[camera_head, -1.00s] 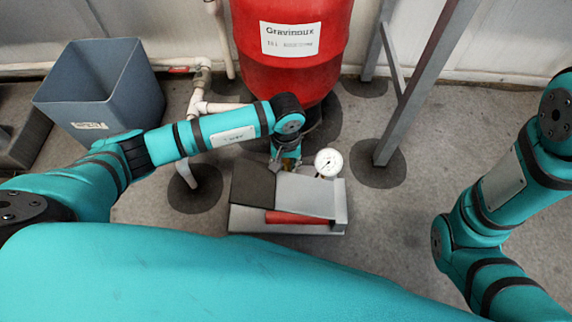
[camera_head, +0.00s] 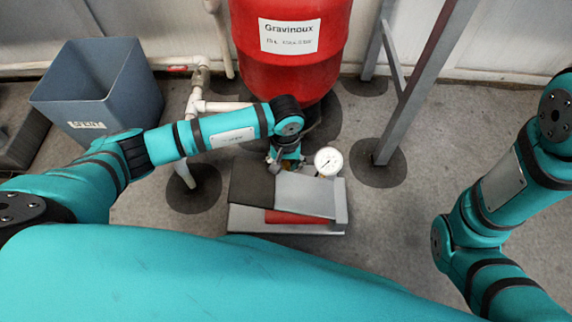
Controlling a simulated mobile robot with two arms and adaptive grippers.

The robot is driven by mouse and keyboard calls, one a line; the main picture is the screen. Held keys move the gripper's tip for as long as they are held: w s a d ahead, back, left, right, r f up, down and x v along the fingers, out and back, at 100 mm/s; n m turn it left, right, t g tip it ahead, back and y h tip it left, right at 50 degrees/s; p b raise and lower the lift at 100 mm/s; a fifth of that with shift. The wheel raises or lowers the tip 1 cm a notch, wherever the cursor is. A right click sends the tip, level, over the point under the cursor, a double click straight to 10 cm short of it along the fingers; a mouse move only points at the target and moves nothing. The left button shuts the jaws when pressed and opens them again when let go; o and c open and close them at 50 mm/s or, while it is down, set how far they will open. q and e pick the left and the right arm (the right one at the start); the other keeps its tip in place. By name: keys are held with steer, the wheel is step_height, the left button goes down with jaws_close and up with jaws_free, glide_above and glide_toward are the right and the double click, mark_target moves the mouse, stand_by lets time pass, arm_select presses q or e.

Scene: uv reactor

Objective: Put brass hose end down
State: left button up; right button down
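My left arm reaches in from the left, and its gripper (camera_head: 277,160) points down at the back edge of a low grey and red unit (camera_head: 305,198). The gripper is small and partly hidden by its own wrist, so I cannot tell whether its fingers are open or shut. I cannot make out the brass hose end clearly; anything at the fingertips is too small to tell. A round white gauge (camera_head: 328,161) stands just right of the gripper, at the unit's back. My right arm is at the right edge, with its gripper out of view.
A red tank (camera_head: 292,72) stands behind the gripper. White pipes (camera_head: 198,100) and a blue-grey bin (camera_head: 98,92) are at the left. A grey metal frame leg (camera_head: 425,85) rises at the right. The floor between the unit and my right arm is clear.

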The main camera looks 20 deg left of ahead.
mark_target(285, 164)
arm_select(q)
step_height(285, 164, up, 13)
steer(key=p, duration=0.9)
steer(key=shift+r, duration=0.15)
